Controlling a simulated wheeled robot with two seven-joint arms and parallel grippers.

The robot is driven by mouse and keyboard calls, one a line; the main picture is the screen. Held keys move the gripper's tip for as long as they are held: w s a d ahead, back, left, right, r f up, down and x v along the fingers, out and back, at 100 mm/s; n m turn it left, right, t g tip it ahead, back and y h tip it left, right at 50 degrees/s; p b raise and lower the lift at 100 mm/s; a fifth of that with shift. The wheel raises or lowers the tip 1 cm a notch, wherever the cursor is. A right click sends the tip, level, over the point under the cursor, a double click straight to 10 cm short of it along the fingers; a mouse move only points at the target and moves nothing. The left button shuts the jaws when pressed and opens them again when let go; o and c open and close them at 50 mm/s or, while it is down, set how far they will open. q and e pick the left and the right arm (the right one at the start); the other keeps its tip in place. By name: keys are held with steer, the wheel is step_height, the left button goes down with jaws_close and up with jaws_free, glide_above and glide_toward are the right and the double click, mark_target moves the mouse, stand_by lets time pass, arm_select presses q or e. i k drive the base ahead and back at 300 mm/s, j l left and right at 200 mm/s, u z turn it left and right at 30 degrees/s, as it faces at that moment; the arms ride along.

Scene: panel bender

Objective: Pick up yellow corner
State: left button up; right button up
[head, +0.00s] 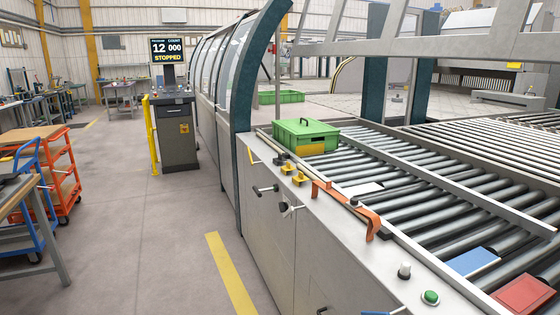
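Two small yellow pieces sit on the grey ledge at the near side of the roller bed, in front of the green box. One yellow piece (287,168) is nearer the box, and a second yellow piece (299,178) is just to its right and closer to me. Both are small in view, and I cannot tell which is the yellow corner. Nothing of mine touches them. Neither of my grippers shows in the head view.
A green box (306,136) stands behind the yellow pieces. An orange bracket (345,207) lies to their right on the ledge. Handles (290,209) stick out of the cabinet front.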

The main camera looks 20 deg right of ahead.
mark_target(289, 167)
steer(key=i, duration=1.25)
steer(key=i+j+z, duration=0.1)
steer(key=i, duration=1.15)
